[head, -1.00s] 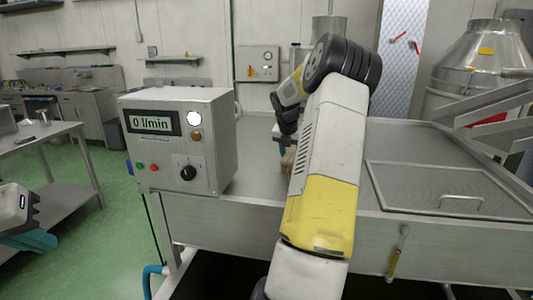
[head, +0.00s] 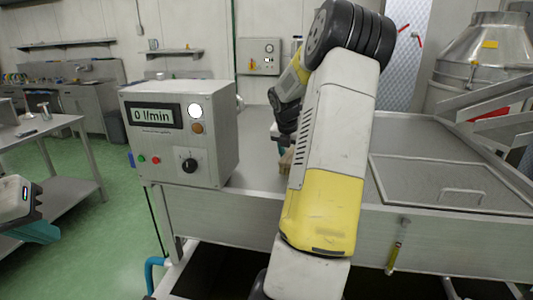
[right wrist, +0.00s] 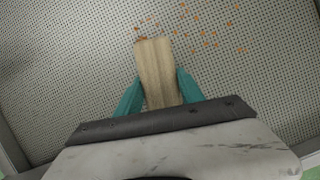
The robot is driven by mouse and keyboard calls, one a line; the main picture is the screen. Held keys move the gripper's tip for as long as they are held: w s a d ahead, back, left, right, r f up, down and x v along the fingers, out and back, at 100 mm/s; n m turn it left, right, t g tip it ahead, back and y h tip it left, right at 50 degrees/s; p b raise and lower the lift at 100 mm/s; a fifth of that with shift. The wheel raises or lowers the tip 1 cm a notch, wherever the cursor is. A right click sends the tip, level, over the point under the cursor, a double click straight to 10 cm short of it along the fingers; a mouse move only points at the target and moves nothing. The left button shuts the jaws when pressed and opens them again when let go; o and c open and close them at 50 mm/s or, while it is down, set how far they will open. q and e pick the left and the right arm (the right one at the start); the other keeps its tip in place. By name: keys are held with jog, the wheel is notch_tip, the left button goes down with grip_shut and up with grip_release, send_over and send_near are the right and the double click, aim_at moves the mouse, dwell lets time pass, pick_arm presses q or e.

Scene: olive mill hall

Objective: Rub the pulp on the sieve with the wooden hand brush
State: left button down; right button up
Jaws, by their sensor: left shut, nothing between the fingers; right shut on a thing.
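The wooden hand brush (right wrist: 157,72) is held between the teal fingers of my right gripper (right wrist: 158,92) in the right wrist view. Its far end is over the perforated sieve (right wrist: 70,80); I cannot tell whether it touches. Orange-brown bits of pulp (right wrist: 205,38) lie scattered on the sieve beyond and to the right of the brush end. In the head view my right arm covers much of the scene, and only a small part of the brush (head: 286,160) shows beside it. My left gripper (head: 38,232) is shut and empty at the left edge, away from the machine.
A control box (head: 182,135) reading 0 l/min stands on the left of the steel machine. A mesh lid with a handle (head: 450,184) lies on the right. A steel table (head: 50,128) stands at far left. A steel frame edge (right wrist: 14,150) borders the sieve.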

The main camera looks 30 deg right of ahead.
jog(key=shift+s+a+f, duration=0.1)
jog(key=shift+s+a, duration=0.4)
jog(key=shift+s, duration=0.15)
jog(key=shift+s+d, duration=0.7)
jog(key=shift+d, duration=0.2)
jog(key=shift+w+d, duration=1.2)
jog(key=shift+w, duration=0.2)
jog(key=shift+w+d, duration=1.15)
jog(key=shift+w, duration=0.25)
jog(key=shift+w+d, duration=1.15)
jog(key=shift+w, duration=0.25)
jog(key=shift+w+d, duration=0.9)
jog(key=shift+w, duration=0.15)
jog(key=shift+s+d, duration=0.75)
jog(key=shift+d, duration=0.1)
jog(key=shift+s+a, duration=1.15)
jog(key=shift+s, duration=0.3)
jog(key=shift+s+a, duration=1.6)
jog(key=shift+s, duration=0.3)
jog(key=shift+s+a, duration=1.6)
jog(key=shift+s, duration=0.25)
jog(key=shift+s+d, duration=0.75)
jog(key=shift+d, duration=0.15)
jog(key=shift+w+d, duration=1.1)
jog(key=shift+w, duration=0.25)
jog(key=shift+w+d, duration=1.1)
jog(key=shift+w, duration=0.2)
jog(key=shift+w+d, duration=1.05)
jog(key=shift+w, duration=0.25)
